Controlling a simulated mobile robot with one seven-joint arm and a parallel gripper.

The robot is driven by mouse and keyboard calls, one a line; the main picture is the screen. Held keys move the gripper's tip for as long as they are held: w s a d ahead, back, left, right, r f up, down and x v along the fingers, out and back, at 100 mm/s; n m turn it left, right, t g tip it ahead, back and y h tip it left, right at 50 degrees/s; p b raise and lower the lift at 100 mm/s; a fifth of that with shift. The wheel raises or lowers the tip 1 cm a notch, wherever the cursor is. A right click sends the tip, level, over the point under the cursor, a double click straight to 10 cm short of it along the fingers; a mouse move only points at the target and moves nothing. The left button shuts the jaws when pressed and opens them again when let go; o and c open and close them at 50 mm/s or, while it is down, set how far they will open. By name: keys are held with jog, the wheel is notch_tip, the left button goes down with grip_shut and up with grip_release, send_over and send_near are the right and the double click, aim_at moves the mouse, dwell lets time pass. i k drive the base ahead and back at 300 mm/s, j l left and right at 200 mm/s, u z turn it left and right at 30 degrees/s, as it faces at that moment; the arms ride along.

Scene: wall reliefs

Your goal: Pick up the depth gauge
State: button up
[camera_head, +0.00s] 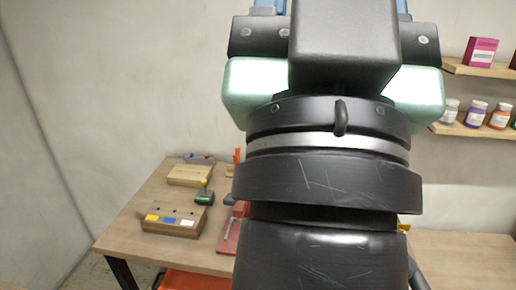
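I cannot single out the depth gauge with certainty. A small dark green and black item (204,197) sits on the workbench (135,222), just behind a wooden block. A small grey-blue item with a red end (200,157) lies near the bench's back edge. My own black arm fills the middle of the view and hides much of the bench. My gripper's fingertips do not show.
The wooden block with yellow, blue and white labels (171,220) stands at the bench front. A plain wooden board (190,175) lies behind it. A red piece (232,228) is partly hidden by my arm. Shelves (478,131) with jars hang at right. An orange bin (195,280) is below.

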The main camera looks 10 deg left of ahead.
aim_at(208, 198)
jog(key=i+l+u, duration=0.2)
jog(key=i, duration=0.35)
jog(key=i+l+u, duration=0.2)
jog(key=i, duration=0.35)
jog(key=j, duration=0.1)
